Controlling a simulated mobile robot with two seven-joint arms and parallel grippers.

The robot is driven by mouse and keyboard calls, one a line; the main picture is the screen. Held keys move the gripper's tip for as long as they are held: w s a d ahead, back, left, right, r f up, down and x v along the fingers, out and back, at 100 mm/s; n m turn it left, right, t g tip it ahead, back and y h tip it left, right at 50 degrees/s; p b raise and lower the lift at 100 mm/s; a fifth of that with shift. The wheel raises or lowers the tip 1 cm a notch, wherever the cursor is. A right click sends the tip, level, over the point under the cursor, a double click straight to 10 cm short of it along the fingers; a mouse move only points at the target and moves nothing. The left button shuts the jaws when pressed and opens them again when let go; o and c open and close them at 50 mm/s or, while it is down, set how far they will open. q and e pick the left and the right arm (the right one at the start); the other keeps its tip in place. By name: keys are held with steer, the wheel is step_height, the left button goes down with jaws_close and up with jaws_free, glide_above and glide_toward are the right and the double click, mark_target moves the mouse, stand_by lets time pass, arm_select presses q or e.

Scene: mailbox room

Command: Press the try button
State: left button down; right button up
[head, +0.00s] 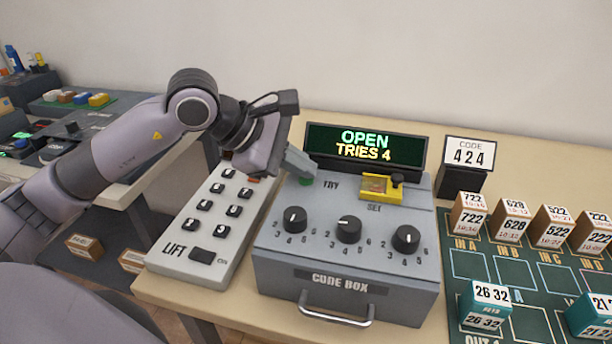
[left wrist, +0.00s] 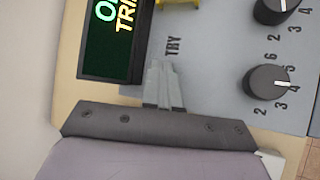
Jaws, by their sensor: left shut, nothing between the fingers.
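The green try button (head: 306,181) is on the top left of the grey code box (head: 375,265), left of the word TRY. My left gripper (head: 312,170) is shut and empty, with its fingertips just above or at the button; I cannot tell if they touch. In the left wrist view the shut fingers (left wrist: 163,84) point at the box top beside the word TRY and hide the button. The display (head: 366,146) behind reads OPEN, TRIES 4. My right gripper is not in view.
Three black dials (head: 349,229) and a yellow SET latch (head: 381,188) are on the box. A LIFT keypad (head: 207,222) stands to the left. A CODE 424 card (head: 469,153) and a green board (head: 483,266) with labelled blocks are to the right.

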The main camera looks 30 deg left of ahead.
mark_target(300, 182)
arm_select(q)
steer(key=shift+r+p, duration=0.45)
steer(key=shift+r, duration=0.35)
steer(key=shift+r, duration=0.1)
steer(key=shift+r+p, duration=1.75)
steer(key=shift+r, duration=0.7)
steer(key=shift+f, duration=0.1)
